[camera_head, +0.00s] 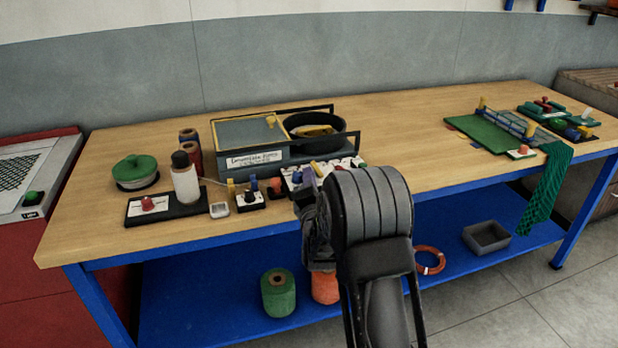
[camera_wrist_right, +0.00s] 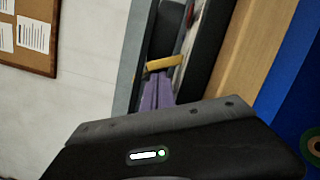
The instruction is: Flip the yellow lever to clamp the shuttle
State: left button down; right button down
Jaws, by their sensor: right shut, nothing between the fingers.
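My right gripper (camera_head: 316,169) reaches the front edge of the workbench, mostly hidden behind my own arm in the head view. In the right wrist view its purple fingers (camera_wrist_right: 158,92) are shut with nothing between them. A yellow bar (camera_wrist_right: 164,63), which looks like the lever, lies across just beyond the fingertips; I cannot tell whether they touch. It sits over a dark, narrow fixture (camera_wrist_right: 168,20). In the head view a small yellow upright piece (camera_head: 231,187) stands left of the gripper. I cannot make out the shuttle for certain. My left gripper is not in view.
A grey-blue case (camera_head: 250,135) and a black round pan (camera_head: 315,128) stand behind the gripper. A white bottle (camera_head: 185,180) and a small control block (camera_head: 250,200) are to the left. A green board (camera_head: 490,132) lies far right. The bench between is clear.

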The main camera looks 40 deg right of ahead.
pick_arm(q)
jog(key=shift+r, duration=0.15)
pick_arm(e)
jog(key=shift+d+r+m, duration=0.1)
jog(key=shift+r+m, duration=0.2)
jog(key=shift+m, duration=0.5)
jog(key=m, duration=0.1)
jog(key=r+m, duration=0.1)
jog(key=shift+s+d+m+g+p, duration=0.15)
jog(key=shift+d+m+g+p, duration=0.15)
jog(key=shift+g, duration=0.1)
jog(key=m, duration=0.2)
jog(key=d+m, duration=0.1)
jog(key=shift+s+r+g+y, duration=0.15)
jog(key=shift+r+g+y, duration=0.1)
jog(key=shift+g+y, duration=0.05)
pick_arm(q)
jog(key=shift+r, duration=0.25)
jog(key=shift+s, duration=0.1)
